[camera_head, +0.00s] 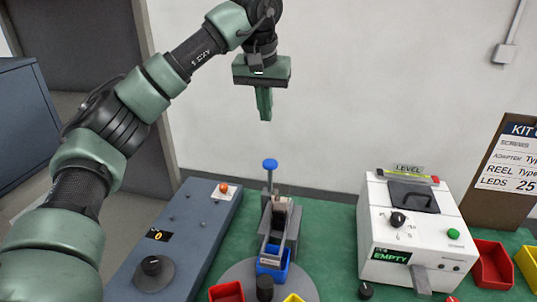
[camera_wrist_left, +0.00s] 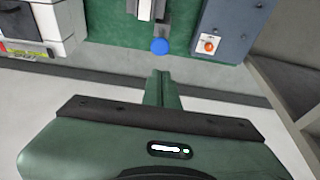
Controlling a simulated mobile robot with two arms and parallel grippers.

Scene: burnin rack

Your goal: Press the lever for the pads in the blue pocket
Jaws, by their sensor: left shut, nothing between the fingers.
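A lever with a round blue knob (camera_head: 270,164) stands upright at the back of a grey dispenser (camera_head: 292,232) on the bench. The knob also shows in the left wrist view (camera_wrist_left: 159,46). The blue pocket (camera_head: 272,268) sits in front of the dispenser on a round grey plate (camera_head: 240,270); whether it holds pads I cannot tell. My left gripper (camera_head: 264,116) is shut and empty, pointing down above the knob in the picture and apart from it. Its closed fingers (camera_wrist_left: 164,76) show in the wrist view. My right gripper is not in view.
A blue-grey panel (camera_head: 190,232) with an orange button and black dial lies left of the dispenser. A white machine (camera_head: 385,225) showing "EMPTY" stands to the right. Red (camera_head: 228,292) and yellow (camera_head: 294,298) pockets are in front. Green bench top (camera_head: 325,215) is clear between dispenser and machine.

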